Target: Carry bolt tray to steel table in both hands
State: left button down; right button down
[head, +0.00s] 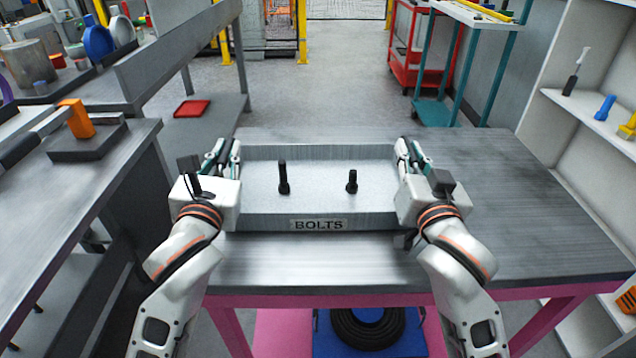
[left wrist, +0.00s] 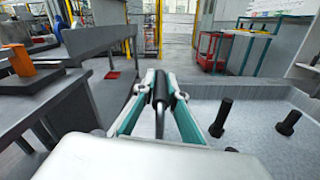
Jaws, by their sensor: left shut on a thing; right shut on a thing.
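The bolt tray (head: 318,209) is a shallow grey metal box with a "BOLTS" label (head: 319,224) on its front wall. The steel table (head: 540,225) has a grey brushed top and pink legs. The tray is over its left part; I cannot tell whether it touches the top. My left gripper (head: 222,155) is shut on the tray's left side, on a dark handle (left wrist: 159,88) in the left wrist view. My right gripper (head: 408,150) is shut on the right side; its grip is partly hidden.
A grey workbench (head: 90,185) with an orange tool (head: 76,118) stands close on the left. White shelves (head: 590,110) stand on the right. A red cart (head: 408,45) is behind. The table's right part is clear. A black coil (head: 365,328) lies below.

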pick_arm(q)
jog(key=shift+r, duration=0.1)
pick_arm(e)
jog(key=shift+r, duration=0.15)
